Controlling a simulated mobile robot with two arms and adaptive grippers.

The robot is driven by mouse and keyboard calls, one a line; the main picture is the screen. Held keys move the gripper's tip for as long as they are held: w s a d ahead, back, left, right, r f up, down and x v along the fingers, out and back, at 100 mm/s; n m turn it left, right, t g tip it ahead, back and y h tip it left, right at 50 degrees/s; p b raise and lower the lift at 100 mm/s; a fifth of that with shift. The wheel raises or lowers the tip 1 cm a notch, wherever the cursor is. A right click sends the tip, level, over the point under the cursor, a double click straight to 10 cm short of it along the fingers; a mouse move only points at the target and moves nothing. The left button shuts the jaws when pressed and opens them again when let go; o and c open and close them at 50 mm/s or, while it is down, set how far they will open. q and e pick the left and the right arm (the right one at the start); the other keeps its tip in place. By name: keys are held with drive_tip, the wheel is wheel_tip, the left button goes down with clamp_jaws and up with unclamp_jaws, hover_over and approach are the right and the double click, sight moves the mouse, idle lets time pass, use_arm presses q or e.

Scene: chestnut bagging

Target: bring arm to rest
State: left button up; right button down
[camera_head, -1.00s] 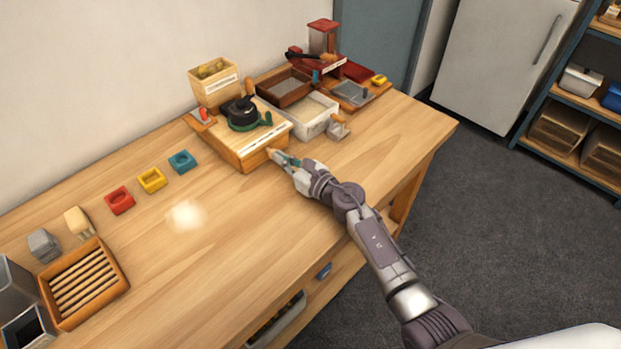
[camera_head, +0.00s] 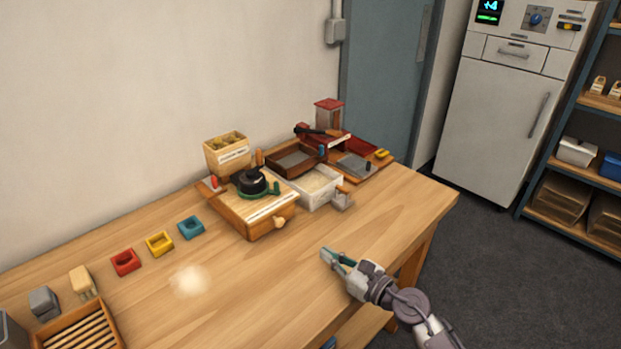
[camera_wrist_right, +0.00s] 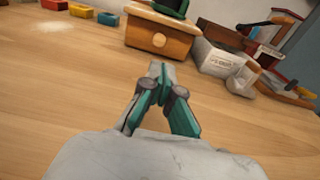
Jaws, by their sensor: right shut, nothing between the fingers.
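My right gripper (camera_head: 331,256) is over the front right part of the wooden table (camera_head: 250,290) in the head view. Its green fingers are shut and empty. In the right wrist view the shut fingertips (camera_wrist_right: 158,72) point toward a wooden box with a round knob (camera_wrist_right: 159,38). The same wooden box (camera_head: 262,222), with a black and green device on top, stands in the head view behind and left of the gripper, apart from it. My left gripper does not show.
A white tray (camera_head: 312,200) and a wooden tray (camera_head: 287,170) stand behind the gripper. Red (camera_head: 125,262), yellow (camera_head: 160,243) and blue (camera_head: 191,228) holders line the left. A slatted rack (camera_head: 75,330) is at bottom left. The table around the gripper is clear.

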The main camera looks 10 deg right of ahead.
drive_tip(key=r+m+t, duration=0.1)
drive_tip(key=m, duration=0.1)
drive_tip(key=d+r+m+t+h, duration=0.1)
drive_tip(key=m, duration=0.1)
drive_tip(key=d+r+m+t+h, duration=0.1)
drive_tip(key=m, duration=0.1)
drive_tip(key=shift+s+d, duration=0.15)
drive_tip(key=s+d+r+m+t+h, duration=0.2)
drive_tip(key=d+m+h, duration=0.45)
drive_tip(key=m, duration=0.55)
drive_tip(key=s+d+f+m+g+h, duration=0.65)
drive_tip(key=s+m, duration=0.35)
drive_tip(key=m, duration=0.5)
drive_tip(key=s+a+f+m+g+y, duration=0.2)
drive_tip(key=s+f+m+g, duration=0.25)
drive_tip(key=s, duration=0.55)
drive_tip(key=s+a+f+m+g+y, duration=0.25)
drive_tip(key=s+m+g, duration=0.2)
drive_tip(key=s, duration=0.45)
wheel_tip(320, 180, down, 27)
drive_tip(key=s, duration=0.2)
drive_tip(key=s+d+f+g, duration=0.2)
drive_tip(key=s+d+f, duration=0.1)
drive_tip(key=s+f, duration=1.2)
drive_tip(key=shift+s+f+h, duration=0.2)
drive_tip(key=shift+s+h, duration=0.15)
drive_tip(key=shift+s, duration=0.3)
